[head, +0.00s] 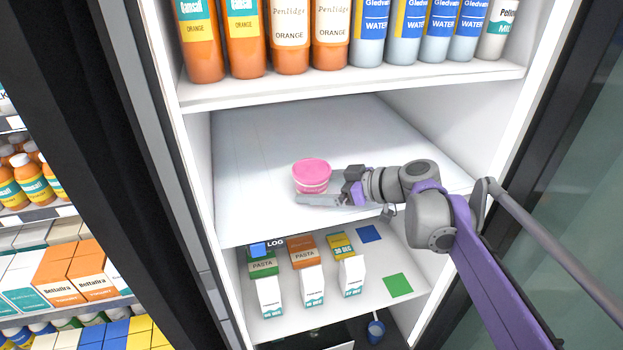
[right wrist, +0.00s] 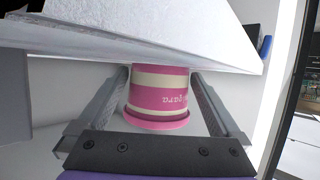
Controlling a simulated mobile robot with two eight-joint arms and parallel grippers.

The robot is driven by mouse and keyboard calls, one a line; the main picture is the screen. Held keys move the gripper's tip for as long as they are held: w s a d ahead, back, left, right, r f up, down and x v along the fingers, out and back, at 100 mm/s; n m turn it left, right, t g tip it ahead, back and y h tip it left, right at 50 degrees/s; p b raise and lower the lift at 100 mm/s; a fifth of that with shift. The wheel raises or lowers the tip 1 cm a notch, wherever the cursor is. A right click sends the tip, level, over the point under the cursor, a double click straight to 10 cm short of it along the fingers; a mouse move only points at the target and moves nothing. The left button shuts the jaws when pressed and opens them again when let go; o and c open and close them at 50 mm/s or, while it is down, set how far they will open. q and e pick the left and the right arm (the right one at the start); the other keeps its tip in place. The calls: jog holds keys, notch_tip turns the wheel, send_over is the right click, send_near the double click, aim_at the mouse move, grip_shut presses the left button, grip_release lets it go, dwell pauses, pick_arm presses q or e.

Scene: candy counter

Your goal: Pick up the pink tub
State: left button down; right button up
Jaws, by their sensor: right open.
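The pink tub (head: 311,177) stands alone on the white middle shelf (head: 260,140) of the cabinet in the head view. It has a pink lid and cream bands. My right gripper (head: 318,186) reaches in from the right at the height of the tub. In the right wrist view the tub (right wrist: 158,97) appears upside down, between the two open fingers of the gripper (right wrist: 165,95). A small gap shows beside the fingers, so they do not look closed on it. My left gripper is not in view.
Orange and blue bottles (head: 300,35) line the shelf above. Below are pasta and other boxes (head: 304,265), a green square (head: 397,285) and a blue cup (head: 376,330). The middle shelf is otherwise bare. A dark cabinet frame (head: 150,170) borders the left.

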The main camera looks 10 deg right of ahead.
jog(key=c, duration=1.2)
